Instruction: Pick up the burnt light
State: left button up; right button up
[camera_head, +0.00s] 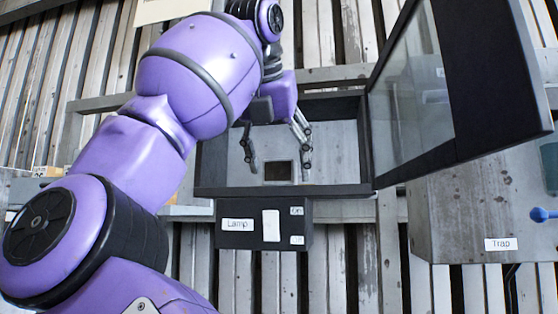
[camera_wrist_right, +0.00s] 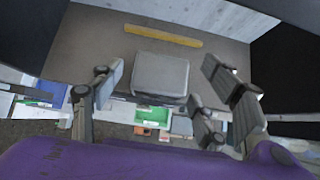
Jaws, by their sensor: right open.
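My right gripper (camera_head: 279,166) reaches into a dark-framed box (camera_head: 345,190) with its two fingers spread. In the wrist view the open right gripper (camera_wrist_right: 166,80) has a grey rounded block (camera_wrist_right: 160,75) between and just beyond its fingers, with nothing clamped. The block may be the burnt light, but I cannot tell for sure. In the head view a small dark square (camera_head: 278,171) shows on the box's pale inside, between the fingertips. My left gripper is not in view.
The box's glass door (camera_head: 410,90) stands open on the right. A black switch panel (camera_head: 250,239) labelled Lamp hangs below the box. A grey cabinet (camera_head: 450,220) labelled Trap stands at the right. A yellow strip (camera_wrist_right: 150,36) lies beyond the block.

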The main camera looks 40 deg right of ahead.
jog(key=v, duration=1.2)
